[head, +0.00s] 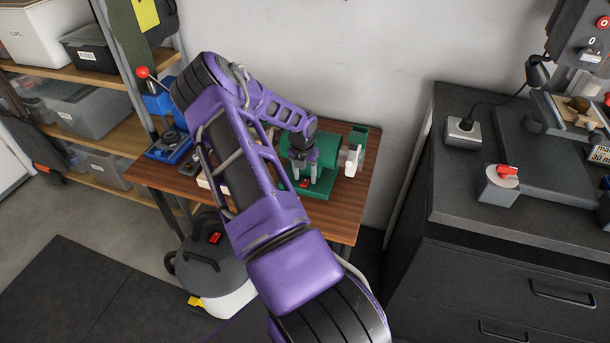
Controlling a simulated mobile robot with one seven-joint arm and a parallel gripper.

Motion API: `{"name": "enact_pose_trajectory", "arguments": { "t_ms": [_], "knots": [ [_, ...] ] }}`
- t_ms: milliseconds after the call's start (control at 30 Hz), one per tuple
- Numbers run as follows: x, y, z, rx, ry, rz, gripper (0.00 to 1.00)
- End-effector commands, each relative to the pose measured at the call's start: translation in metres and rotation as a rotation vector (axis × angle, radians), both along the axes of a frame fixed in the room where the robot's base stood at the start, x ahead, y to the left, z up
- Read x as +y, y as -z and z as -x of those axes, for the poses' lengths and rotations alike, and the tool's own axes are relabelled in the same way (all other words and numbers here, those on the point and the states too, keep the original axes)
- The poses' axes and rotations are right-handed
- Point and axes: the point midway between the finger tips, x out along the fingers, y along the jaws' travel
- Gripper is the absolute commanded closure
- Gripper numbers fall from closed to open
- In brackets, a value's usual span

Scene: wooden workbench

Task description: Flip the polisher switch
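The polisher is a green bench machine (321,184) with a white wheel (351,161) on its right side, standing on the small wooden workbench. A small red switch (304,184) shows low on its front. My gripper (305,176) points down in front of the green body. Its two pale fingers are apart with nothing seen between them. The fingertips are close to the red switch; whether they touch it cannot be told. My purple arm hides the left part of the machine and the bench top around it.
A blue tool with a red-knobbed lever (158,98) stands at the bench's left. A grey canister vacuum (206,262) stands on the floor in front. A dark cabinet (500,245) on the right bears another machine and a red-switched box (501,185). A shelf with bins (88,108) is at left.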

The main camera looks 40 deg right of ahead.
Motion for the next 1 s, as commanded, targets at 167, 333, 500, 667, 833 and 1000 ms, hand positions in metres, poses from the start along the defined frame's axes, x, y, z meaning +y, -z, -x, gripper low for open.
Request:
{"name": "enact_pose_trajectory", "arguments": {
  "t_ms": [167,333,500,667,833,1000],
  "knots": [
    [0.000,0.000,0.001,0.001,0.000,0.000,0.45],
    [0.001,-0.008,0.000,0.000,-0.001,0.000,0.45],
    [0.005,-0.039,0.001,-0.003,0.000,0.001,0.45],
    [0.010,-0.078,0.004,-0.002,-0.002,0.001,0.45],
    [0.015,-0.119,0.007,-0.002,-0.001,0.000,0.45],
    [0.018,-0.151,0.009,-0.002,-0.001,0.001,0.45]
  ]
}}
